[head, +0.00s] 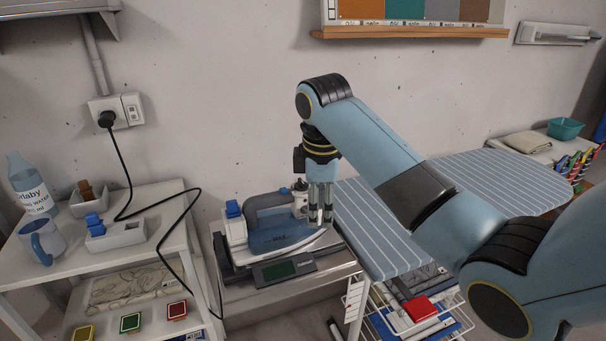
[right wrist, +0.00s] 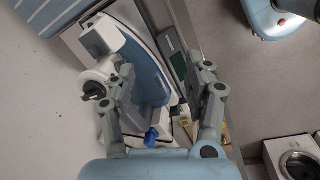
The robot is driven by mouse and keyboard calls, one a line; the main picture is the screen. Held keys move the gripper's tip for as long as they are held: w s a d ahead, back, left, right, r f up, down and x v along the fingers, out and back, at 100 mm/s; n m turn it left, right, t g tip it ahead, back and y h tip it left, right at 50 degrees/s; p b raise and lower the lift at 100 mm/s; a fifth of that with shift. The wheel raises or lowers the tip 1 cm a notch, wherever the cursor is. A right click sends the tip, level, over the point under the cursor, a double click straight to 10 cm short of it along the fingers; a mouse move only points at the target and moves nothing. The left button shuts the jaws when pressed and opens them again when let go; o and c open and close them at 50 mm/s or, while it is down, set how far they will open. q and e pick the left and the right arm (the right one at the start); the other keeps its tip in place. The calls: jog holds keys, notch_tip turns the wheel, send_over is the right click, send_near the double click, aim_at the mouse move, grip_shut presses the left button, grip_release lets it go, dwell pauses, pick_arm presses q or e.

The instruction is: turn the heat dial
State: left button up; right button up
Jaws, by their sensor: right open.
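A blue and white steam iron (head: 285,236) rests on its station on a metal-topped stand; it also shows in the right wrist view (right wrist: 150,60). A black round knob with a pale mark (right wrist: 93,91), which looks like the heat dial, sits on a white round body at the left in the right wrist view. My right gripper (head: 320,222) points down over the iron in the head view. The knob lies outside the left finger. My left gripper is not in view.
A dark display panel (head: 287,269) is at the station's front. A striped ironing board (head: 390,225) stands to the right. A white shelf unit (head: 165,215) with a mug (head: 42,243) and bottle (head: 30,185) is at left. A black cable (head: 128,180) hangs from the wall socket.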

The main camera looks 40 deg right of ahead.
aim_at(301, 184)
jog(key=w+d+r+n+g, duration=0.1)
jog(key=w+d+r+n, duration=0.3)
jog(key=w+r, duration=0.65)
jog(key=shift+n+y, duration=0.4)
jog(key=f, duration=0.7)
jog(key=f+p, duration=0.1)
jog(key=f, duration=0.2)
jog(key=shift+s+a+f, duration=0.25)
jog(key=shift+a+f, duration=0.05)
jog(key=shift+a, duration=0.1)
grip_shut()
